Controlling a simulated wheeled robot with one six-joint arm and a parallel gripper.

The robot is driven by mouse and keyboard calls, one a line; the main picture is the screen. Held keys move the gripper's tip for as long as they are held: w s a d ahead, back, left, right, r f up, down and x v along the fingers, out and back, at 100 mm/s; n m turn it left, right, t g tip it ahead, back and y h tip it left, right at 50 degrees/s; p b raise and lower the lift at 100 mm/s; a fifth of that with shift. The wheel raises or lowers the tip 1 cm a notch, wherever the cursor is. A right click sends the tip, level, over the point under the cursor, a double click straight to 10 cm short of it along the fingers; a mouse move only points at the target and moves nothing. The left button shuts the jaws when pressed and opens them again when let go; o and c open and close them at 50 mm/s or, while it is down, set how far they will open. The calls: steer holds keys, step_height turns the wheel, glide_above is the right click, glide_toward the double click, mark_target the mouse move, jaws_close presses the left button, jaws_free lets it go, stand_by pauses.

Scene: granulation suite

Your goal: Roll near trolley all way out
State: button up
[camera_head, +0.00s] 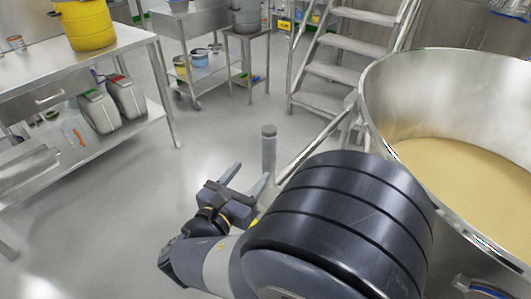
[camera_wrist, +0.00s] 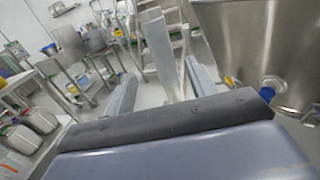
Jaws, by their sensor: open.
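My gripper (camera_head: 246,178) is open and empty, with its two fingers spread. In the wrist view, an upright grey post (camera_wrist: 157,50) shows between the fingers, beyond the palm; I cannot tell whether it is within the jaws. The post (camera_head: 269,150) has a round cap and stands just past the fingers in the head view. A steel tube beside it runs up towards a large steel bowl (camera_head: 408,72) holding beige powder. Whether post and bowl belong to the near trolley is unclear; its lower part is hidden by my arm. No finger contact is clear.
A steel bench (camera_head: 100,50) with a yellow drum (camera_head: 84,25) stands at left, with canisters (camera_head: 98,108) on its lower shelf. A steel cart (camera_head: 192,22) and small stand (camera_head: 246,36) are behind. Steps (camera_head: 332,72) stand by the bowl. Floor between bench and post is clear.

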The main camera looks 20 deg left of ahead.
mark_target(265, 153)
steer(key=w, duration=0.3)
steer(key=w+d, duration=0.1)
steer(key=w, duration=0.2)
steer(key=w+d, duration=0.1)
steer(key=w, duration=0.3)
jaws_close()
stand_by(0.4)
